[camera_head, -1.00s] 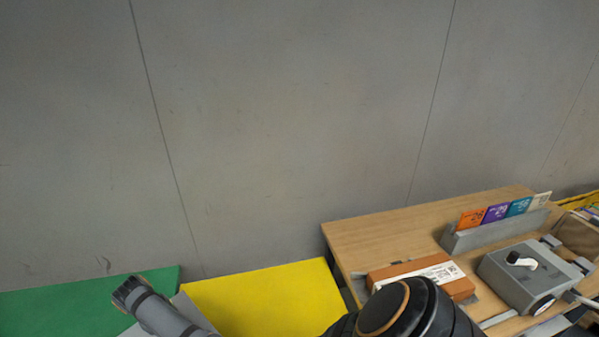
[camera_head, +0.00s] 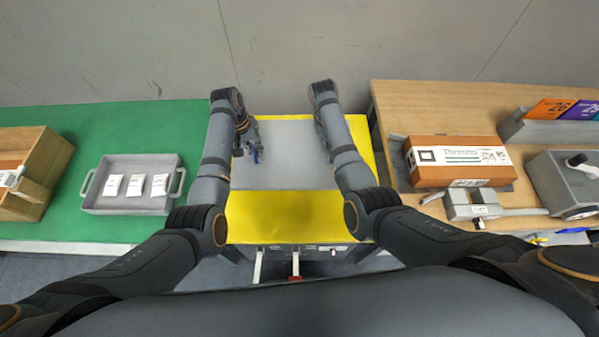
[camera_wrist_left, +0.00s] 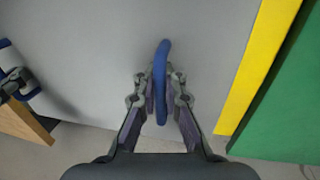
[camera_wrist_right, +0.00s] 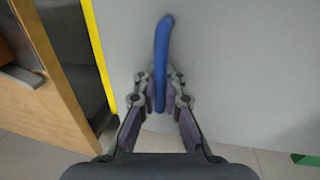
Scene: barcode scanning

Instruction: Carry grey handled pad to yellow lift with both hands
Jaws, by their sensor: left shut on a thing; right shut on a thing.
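The grey handled pad (camera_head: 285,165) lies flat over the yellow lift (camera_head: 280,218) in the head view, between my two forearms. Yellow shows on its near side and along its edges. I cannot tell whether the pad touches the lift. My left gripper (camera_head: 251,150) is shut on a blue handle of the pad; in the left wrist view the handle (camera_wrist_left: 162,50) stands between the fingers (camera_wrist_left: 160,88). My right gripper is shut on the other blue handle (camera_wrist_right: 163,42), between its fingers (camera_wrist_right: 159,92) in the right wrist view. Its fingertips are largely hidden in the head view.
A green table (camera_head: 110,125) on the left holds a grey tray (camera_head: 130,205) with white packets and a wooden box (camera_head: 35,160). A wooden table (camera_head: 440,105) close on the right holds an orange-brown box (camera_head: 430,178), a grey device (camera_head: 560,175) and a card rack (camera_head: 540,130).

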